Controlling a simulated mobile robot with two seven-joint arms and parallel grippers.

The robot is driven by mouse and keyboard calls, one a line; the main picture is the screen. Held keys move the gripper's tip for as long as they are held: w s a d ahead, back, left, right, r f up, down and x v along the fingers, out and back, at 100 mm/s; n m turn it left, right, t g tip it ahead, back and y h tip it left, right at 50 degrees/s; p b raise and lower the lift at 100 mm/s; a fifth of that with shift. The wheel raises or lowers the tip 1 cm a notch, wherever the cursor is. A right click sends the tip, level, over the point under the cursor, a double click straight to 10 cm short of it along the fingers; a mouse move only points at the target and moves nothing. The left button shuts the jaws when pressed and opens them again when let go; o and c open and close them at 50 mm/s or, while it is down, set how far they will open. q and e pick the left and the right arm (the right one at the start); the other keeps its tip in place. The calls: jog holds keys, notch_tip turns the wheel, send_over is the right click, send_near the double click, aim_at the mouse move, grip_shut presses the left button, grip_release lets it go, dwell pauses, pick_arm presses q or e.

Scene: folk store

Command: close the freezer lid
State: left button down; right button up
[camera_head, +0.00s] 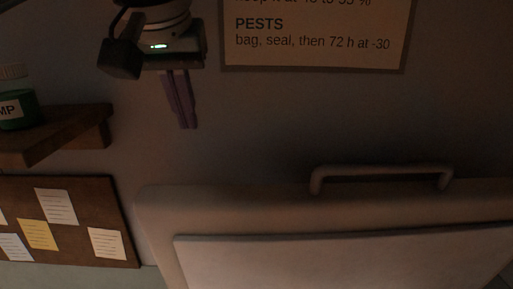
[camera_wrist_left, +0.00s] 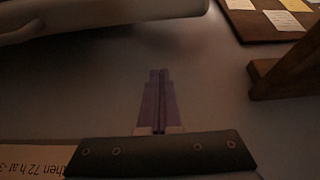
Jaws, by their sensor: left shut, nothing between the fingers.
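The freezer lid (camera_head: 160,215) stands raised against the wall in the lower right of the head view, its pale inner panel (camera_head: 340,262) facing me. A bar handle (camera_head: 380,173) runs along its top edge. In the left wrist view part of the lid (camera_wrist_left: 120,12) shows at the top left. My left gripper (camera_head: 187,127) is above and to the left of the lid, pointing down, shut and empty, apart from the lid and handle. Its purple fingers also show together in the left wrist view (camera_wrist_left: 159,72). My right gripper is in neither view. The freezer body is out of view.
A wooden shelf (camera_head: 60,133) with a green jar (camera_head: 17,108) sticks out at the left. Below it a corkboard (camera_head: 80,195) with several notes is on the wall. A paper sign (camera_head: 310,45) hangs at the top. Bare wall lies between gripper and lid.

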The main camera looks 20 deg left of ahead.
pick_arm(q)
notch_tip(320, 180, down, 8)
jog(key=p, duration=0.6)
jog(key=shift+w+f+p, duration=0.1)
jog(key=shift+f+p, duration=0.15)
jog(key=shift+p, duration=0.1)
jog(key=shift+s+f, duration=0.15)
jog(key=shift+s, duration=0.05)
